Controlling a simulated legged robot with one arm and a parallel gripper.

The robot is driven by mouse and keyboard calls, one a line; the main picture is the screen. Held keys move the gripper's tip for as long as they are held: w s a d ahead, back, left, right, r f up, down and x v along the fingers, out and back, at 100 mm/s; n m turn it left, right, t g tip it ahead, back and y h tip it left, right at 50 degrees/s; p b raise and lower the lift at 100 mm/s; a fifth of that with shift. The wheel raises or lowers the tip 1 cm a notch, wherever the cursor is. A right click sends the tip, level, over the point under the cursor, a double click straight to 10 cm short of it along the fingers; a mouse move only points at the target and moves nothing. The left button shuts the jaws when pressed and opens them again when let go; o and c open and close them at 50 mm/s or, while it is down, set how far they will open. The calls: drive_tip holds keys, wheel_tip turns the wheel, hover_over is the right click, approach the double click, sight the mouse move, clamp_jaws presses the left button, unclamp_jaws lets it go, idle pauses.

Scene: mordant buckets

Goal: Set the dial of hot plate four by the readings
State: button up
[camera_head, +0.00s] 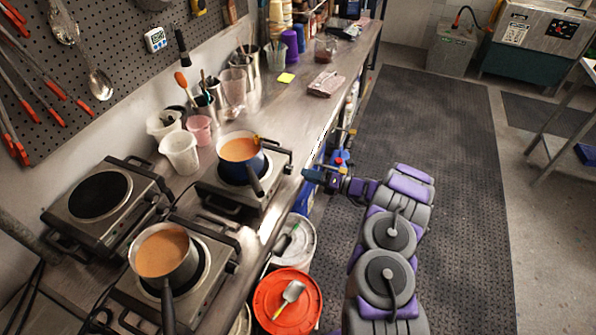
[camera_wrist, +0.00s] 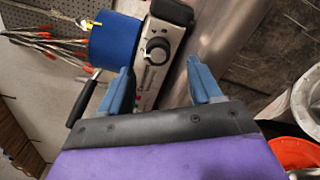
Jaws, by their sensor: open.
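A hot plate (camera_head: 219,188) with a blue pot (camera_head: 257,168) of orange liquid stands near the bench's front edge. Its number is not readable. In the wrist view its dark round dial (camera_wrist: 158,50), with a pale pointer mark, sits on the silver front panel (camera_wrist: 150,83), and the blue pot (camera_wrist: 115,42) stands behind. My gripper (camera_head: 311,174) is off the bench edge, to the right of this plate, pointing at it. In the wrist view my gripper (camera_wrist: 159,76) is open, its blue fingers spread either side of the dial's line, apart from it. A small white meter (camera_head: 156,40) hangs on the pegboard; its reading is too small.
Another hot plate (camera_head: 215,284) holds a steel pot (camera_head: 184,272) of orange liquid; a third hot plate (camera_head: 122,229) is bare. Cups and tools crowd the wall side. Below the bench edge stand buckets, one with an orange lid (camera_head: 270,300). The matted floor (camera_head: 440,130) is clear.

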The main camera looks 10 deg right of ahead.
drive_tip(key=p+v, duration=0.1)
drive_tip(key=v, duration=1)
drive_tip(key=shift+d, duration=0.25)
drive_tip(key=shift+r, duration=0.1)
drive_tip(key=s+a+r+n+g+y, duration=0.1)
drive_tip(key=s+a+r+n+g, duration=0.3)
drive_tip(key=a+r+n, duration=0.45)
drive_tip(key=s+a+r+n+g, duration=0.3)
drive_tip(key=a+r+n+g, duration=0.25)
drive_tip(key=a+r, duration=0.5)
drive_tip(key=s+a+r+n+g+h, duration=0.2)
drive_tip(key=s+a+r+n, duration=0.1)
drive_tip(key=s+n, duration=0.3)
drive_tip(key=s+a+r+n+g+h, duration=0.3)
drive_tip(key=s+a, duration=0.1)
drive_tip(key=s, duration=0.3)
drive_tip(key=s+d+n+t+h, duration=0.1)
drive_tip(key=s+d+n+h, duration=0.2)
drive_tip(key=s, duration=0.5)
drive_tip(key=s+d+n+h, duration=0.4)
drive_tip(key=s+n, duration=0.2)
drive_tip(key=s, duration=0.2)
drive_tip(key=s+d+r+n+t+h, duration=0.1)
drive_tip(key=s+d+n+h, duration=0.3)
drive_tip(key=s, duration=0.4)
drive_tip(key=shift+n+t, duration=0.35)
drive_tip(key=shift+n, duration=0.15)
